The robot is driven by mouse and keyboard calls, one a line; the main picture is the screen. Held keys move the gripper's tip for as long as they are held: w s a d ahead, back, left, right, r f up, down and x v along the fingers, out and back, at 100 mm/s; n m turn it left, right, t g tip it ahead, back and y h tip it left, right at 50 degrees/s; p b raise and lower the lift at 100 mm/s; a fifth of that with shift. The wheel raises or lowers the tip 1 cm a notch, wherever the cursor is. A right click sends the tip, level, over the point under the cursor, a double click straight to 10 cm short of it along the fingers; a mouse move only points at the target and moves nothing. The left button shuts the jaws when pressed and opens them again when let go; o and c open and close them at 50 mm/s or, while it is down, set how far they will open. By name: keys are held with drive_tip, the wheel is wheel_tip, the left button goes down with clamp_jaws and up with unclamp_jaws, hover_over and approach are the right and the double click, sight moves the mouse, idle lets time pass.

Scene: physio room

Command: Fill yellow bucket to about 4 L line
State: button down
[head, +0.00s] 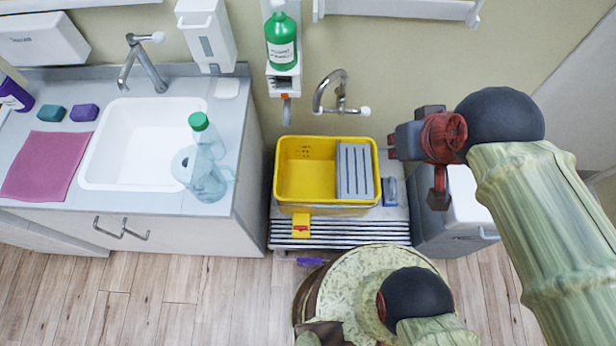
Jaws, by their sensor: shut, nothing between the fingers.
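The yellow bucket (294,182) stands upright on a slatted stand, with a grey ribbed wringer (355,171) over its right part. Small dark marks show on its inner back wall, too small to read. No water is clearly visible inside. A metal wall tap (333,92) with a white-tipped handle (364,111) is above and behind the bucket; I see no stream from it. My gripper (393,146) is shut and empty, just right of the bucket's rim and below and right of the tap handle, apart from it in the picture.
A white sink (135,145) with its own tap is in the counter at left; a clear jug and green-capped bottle (207,138) stand at its edge. A green bottle (281,42) hangs in a wall dispenser. A grey-white bin (462,215) stands beneath my arm.

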wheel_tip(320, 180, down, 7)
drive_tip(key=b, duration=0.5)
drive_tip(key=shift+b, duration=0.4)
idle(0.9)
wheel_tip(320, 180, up, 9)
drive_tip(key=p, duration=0.5)
drive_tip(key=shift+p, duration=0.4)
drive_tip(key=shift+f, duration=0.15)
drive_tip(key=shift+f, duration=0.9)
